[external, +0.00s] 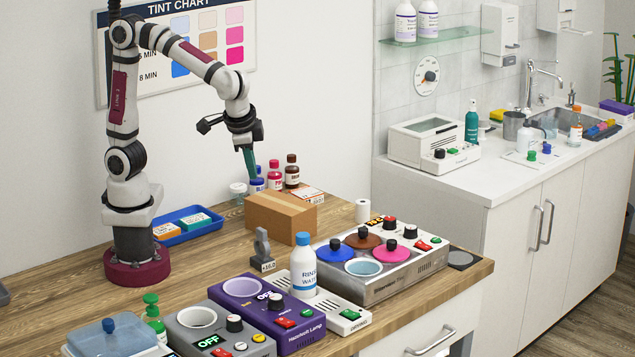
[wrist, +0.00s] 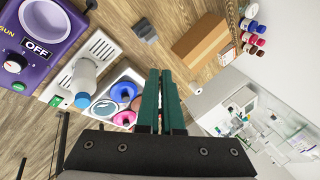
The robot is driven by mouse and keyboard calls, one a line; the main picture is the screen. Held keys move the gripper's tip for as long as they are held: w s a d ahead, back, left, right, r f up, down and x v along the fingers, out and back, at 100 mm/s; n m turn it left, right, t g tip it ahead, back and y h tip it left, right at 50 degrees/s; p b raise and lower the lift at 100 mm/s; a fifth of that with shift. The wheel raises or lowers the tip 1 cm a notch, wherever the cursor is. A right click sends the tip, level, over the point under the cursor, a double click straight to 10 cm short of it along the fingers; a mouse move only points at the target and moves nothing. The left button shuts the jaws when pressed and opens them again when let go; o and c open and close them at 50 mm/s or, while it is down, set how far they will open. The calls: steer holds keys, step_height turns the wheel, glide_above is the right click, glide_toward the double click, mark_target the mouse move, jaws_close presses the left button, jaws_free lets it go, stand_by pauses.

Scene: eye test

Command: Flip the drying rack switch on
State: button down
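The drying rack (external: 328,303) is a low white slotted unit on the wooden bench, between the purple lamp unit and the steel multi-pot unit. Its green rocker switch (external: 351,314) is at its front end; which way it is tipped is too small to tell. In the wrist view the rack (wrist: 101,46) lies at the upper left, and its green switch (wrist: 55,101) shows at the left. My gripper (external: 252,176) hangs high over the back of the bench, far behind the rack. Its teal fingers (wrist: 160,71) are close together with nothing held.
A white bottle with a blue cap (external: 303,265) stands on the rack. The purple unit (external: 297,334) and the steel unit (external: 385,285) flank it closely. A cardboard box (external: 281,216) and a grey upright block (external: 262,250) stand behind. The air above the rack's switch looks clear.

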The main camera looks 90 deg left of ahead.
steer(key=w+d+f+n, duration=0.1)
steer(key=w+d, duration=0.2)
steer(key=w+d+f+n+t, duration=0.1)
steer(key=w+d, duration=0.3)
steer(key=w+d+f+n+t+y, duration=0.1)
steer(key=w+d+n, duration=0.1)
steer(key=w+d, duration=0.1)
steer(key=shift+w+d, duration=0.25)
steer(key=shift+d, duration=0.4)
steer(key=w+d+f+n+t, duration=0.2)
steer(key=d+f, duration=0.1)
steer(key=d, duration=0.5)
steer(key=w+d+f+n+t, duration=0.2)
steer(key=d+f+n, duration=0.1)
steer(key=d, duration=0.4)
steer(key=shift+w+d+f, duration=0.35)
steer(key=shift+f, duration=0.15)
glide_above(350, 313)
steer(key=d, duration=0.1)
steer(key=f, duration=0.7)
steer(key=shift+s+d, duration=0.2)
steer(key=shift+s, duration=0.2)
step_height(350, 313, down, 3)
steer(key=shift+w+d+r, duration=0.1)
steer(key=shift+d, duration=0.05)
steer(key=shift+f, duration=0.55)
